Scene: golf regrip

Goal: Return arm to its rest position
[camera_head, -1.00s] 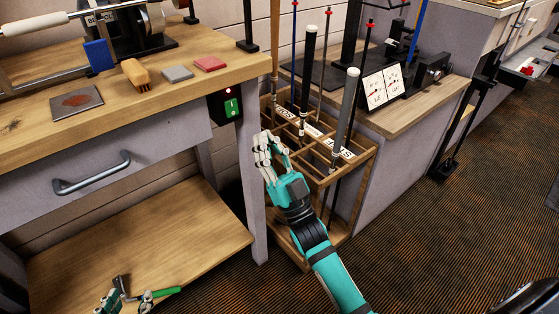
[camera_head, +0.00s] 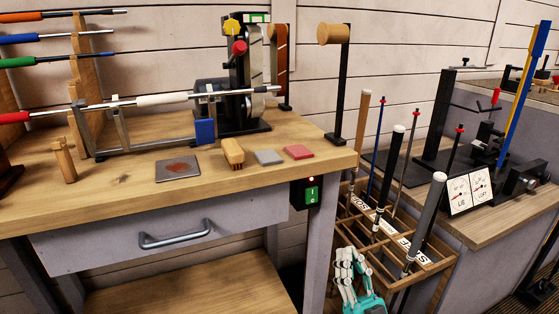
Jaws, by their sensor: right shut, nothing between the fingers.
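My right gripper (camera_head: 352,262) shows at the bottom edge, right of centre, with teal and white parts. Its fingers point up and are shut with nothing between them. It is in front of the left side of the wooden club rack (camera_head: 440,265), and I cannot tell if it touches the rack. The rest of my right arm is cut off by the bottom edge. My left gripper is not in view.
The rack holds several upright clubs, including a grey-gripped one (camera_head: 425,215). The wooden workbench (camera_head: 110,195) fills the left, with a drawer handle (camera_head: 175,236), a brush (camera_head: 233,153) and a switch box (camera_head: 306,193). A gauge bench (camera_head: 490,228) stands at right.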

